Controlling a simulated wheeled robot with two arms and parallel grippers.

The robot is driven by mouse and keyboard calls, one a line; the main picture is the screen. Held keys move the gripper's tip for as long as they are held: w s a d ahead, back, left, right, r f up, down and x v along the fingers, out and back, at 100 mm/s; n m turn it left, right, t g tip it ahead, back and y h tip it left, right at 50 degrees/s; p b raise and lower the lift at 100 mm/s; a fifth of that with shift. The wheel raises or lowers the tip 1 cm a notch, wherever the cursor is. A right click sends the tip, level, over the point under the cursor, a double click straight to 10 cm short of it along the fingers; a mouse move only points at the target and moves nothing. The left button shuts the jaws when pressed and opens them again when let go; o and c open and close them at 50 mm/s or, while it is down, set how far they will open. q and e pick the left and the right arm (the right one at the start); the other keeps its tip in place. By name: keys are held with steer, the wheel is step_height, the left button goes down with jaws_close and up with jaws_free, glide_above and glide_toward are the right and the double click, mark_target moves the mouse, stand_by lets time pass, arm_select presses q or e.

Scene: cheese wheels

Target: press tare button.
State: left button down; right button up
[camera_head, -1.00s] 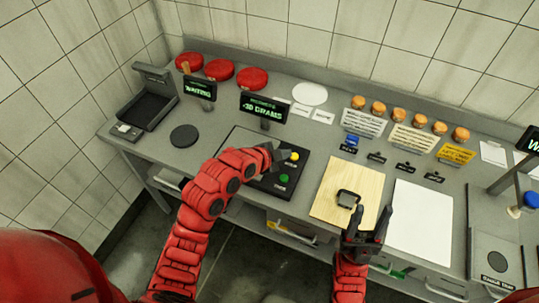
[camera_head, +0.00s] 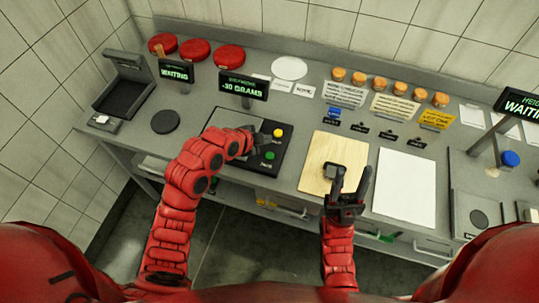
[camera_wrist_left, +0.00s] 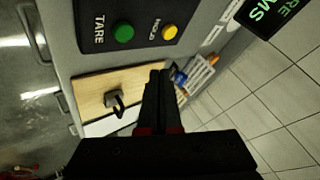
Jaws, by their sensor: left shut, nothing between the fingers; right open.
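The green button (camera_head: 270,155) sits on the dark scale panel (camera_head: 262,168), below the yellow button (camera_head: 278,132). In the left wrist view the green button (camera_wrist_left: 123,33) has the label TARE beside it, and the yellow button (camera_wrist_left: 169,32) stands to its right. My left gripper (camera_head: 264,136) is shut and empty, close to the yellow button's left side in the head view. Its fingers (camera_wrist_left: 158,76) point past the buttons in the wrist view; height above the panel is unclear.
The scale display (camera_head: 243,86) reads -30 GRAMS. Red cheese wheels (camera_head: 195,50) and small jars (camera_head: 380,82) stand at the back.

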mark_target(267, 157)
arm_select(q)
step_height(267, 157, down, 6)
steer(key=b, duration=0.2)
steer(key=shift+r+b, duration=0.2)
steer(key=shift+b, duration=0.15)
steer(key=shift+f+b, duration=0.45)
steer(key=shift+r, duration=0.1)
stand_by(1.2)
steer(key=shift+f+b, duration=0.4)
steer(key=shift+b, duration=0.35)
steer(key=shift+f+b, duration=0.45)
steer(key=shift+b, duration=0.15)
stand_by(0.3)
steer(key=shift+r, duration=0.8)
